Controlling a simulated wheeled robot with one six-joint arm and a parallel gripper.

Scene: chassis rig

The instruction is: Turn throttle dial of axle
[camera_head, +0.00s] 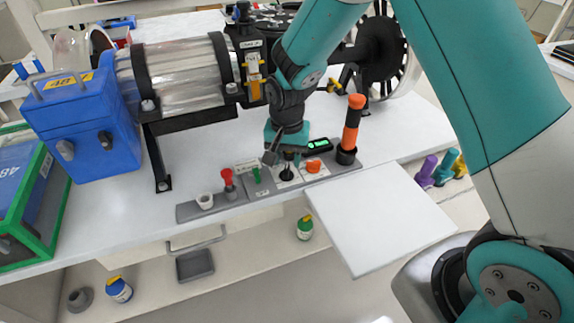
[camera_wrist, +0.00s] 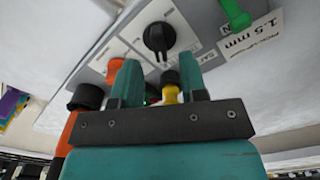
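A black rotary dial (camera_wrist: 158,38) with a raised grip bar sits on a light plate of the grey control panel (camera_wrist: 200,22) in the wrist view. It is the likely throttle dial, though its label is not readable. In the head view the dial (camera_head: 287,175) is just below my gripper (camera_head: 284,150). My gripper (camera_wrist: 160,82) is open, its two teal fingers apart. The dial lies beyond the fingertips, roughly in line with the gap, and is not gripped.
The panel also carries an orange knob (camera_head: 313,166), a green lever (camera_head: 256,175), a red knob (camera_head: 228,181) and a white cup (camera_head: 205,201). A tall orange handle (camera_head: 353,122) and a black display unit (camera_head: 318,146) stand close right. A blue box (camera_head: 85,125) stands left.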

